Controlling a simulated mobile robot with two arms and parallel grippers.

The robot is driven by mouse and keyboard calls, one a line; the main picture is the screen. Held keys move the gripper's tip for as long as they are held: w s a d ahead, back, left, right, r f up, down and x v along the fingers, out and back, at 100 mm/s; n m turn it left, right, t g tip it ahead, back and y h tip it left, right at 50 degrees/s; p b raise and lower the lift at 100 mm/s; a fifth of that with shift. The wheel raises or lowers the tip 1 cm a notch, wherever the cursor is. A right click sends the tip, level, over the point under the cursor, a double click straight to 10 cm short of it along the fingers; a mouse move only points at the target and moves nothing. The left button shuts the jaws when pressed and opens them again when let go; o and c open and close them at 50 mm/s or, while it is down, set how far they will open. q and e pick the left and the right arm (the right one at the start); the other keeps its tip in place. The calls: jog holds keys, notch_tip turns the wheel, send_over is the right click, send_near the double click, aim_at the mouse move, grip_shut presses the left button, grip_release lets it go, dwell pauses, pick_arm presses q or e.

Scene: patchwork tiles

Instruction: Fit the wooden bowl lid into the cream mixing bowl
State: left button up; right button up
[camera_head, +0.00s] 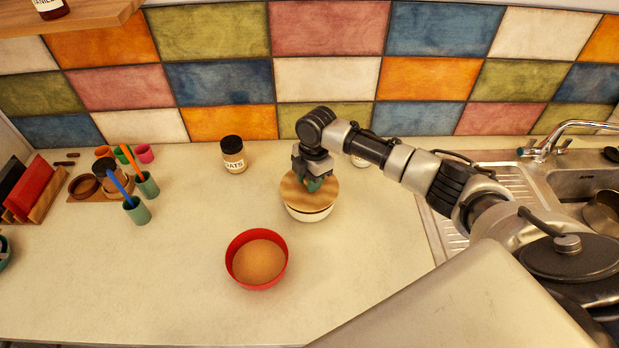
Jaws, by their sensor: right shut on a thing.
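The round wooden bowl lid (296,196) is over the cream mixing bowl (309,215) near the middle of the counter. The lid covers most of the bowl's opening, and only the bowl's front wall and part of its rim show below it. I cannot tell whether the lid is seated or slightly above the rim. My right gripper (313,180) reaches in from the right, points down and is shut on the lid's greenish knob, which it mostly hides. My left gripper is not in view.
A red bowl (235,270) with brown contents stands in front. An oats jar (233,155) stands behind left, and another jar is partly hidden behind my arm. Green cups (137,211) and a rack (40,195) are at left, a sink (580,184) at right.

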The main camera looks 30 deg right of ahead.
dwell(0.4)
jog(key=shift+f, duration=0.85)
jog(key=o, duration=1)
jog(key=r+b, duration=0.1)
jog(key=r, duration=0.2)
jog(key=r+b, duration=0.1)
jog(key=r, duration=0.2)
jog(key=d+r+b, duration=0.1)
jog(key=r, duration=0.2)
jog(key=shift+w+r, duration=0.15)
jog(key=shift+d+r+b, duration=0.15)
jog(key=shift+r+b, duration=0.15)
jog(key=shift+r, duration=0.45)
jog(key=shift+f, duration=0.1)
